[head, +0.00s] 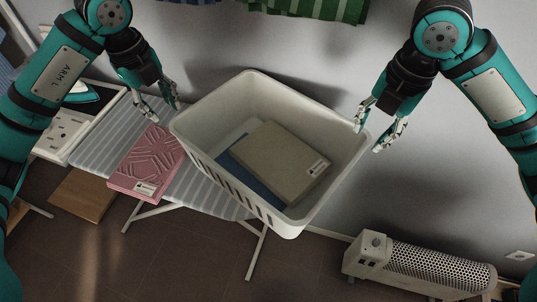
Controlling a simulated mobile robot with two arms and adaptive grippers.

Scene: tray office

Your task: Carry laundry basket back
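The white laundry basket (290,222) is in the middle of the head view, turned at an angle over the right end of the striped ironing board (205,187). I cannot tell whether it rests on the board. Inside lie a beige folded item (277,160) with a label and a dark blue item (250,178), partly hidden under it. My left gripper (161,111) is open and empty, just beyond the basket's left corner. My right gripper (370,134) is open at the right corner, its fingers close to the rim; contact is unclear.
A pink patterned folded item (148,163) lies on the board left of the basket. An iron (90,93) stands at the board's left end. A white heater (420,268) stands on the floor at lower right. Green and blue cloths (320,8) hang at the top.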

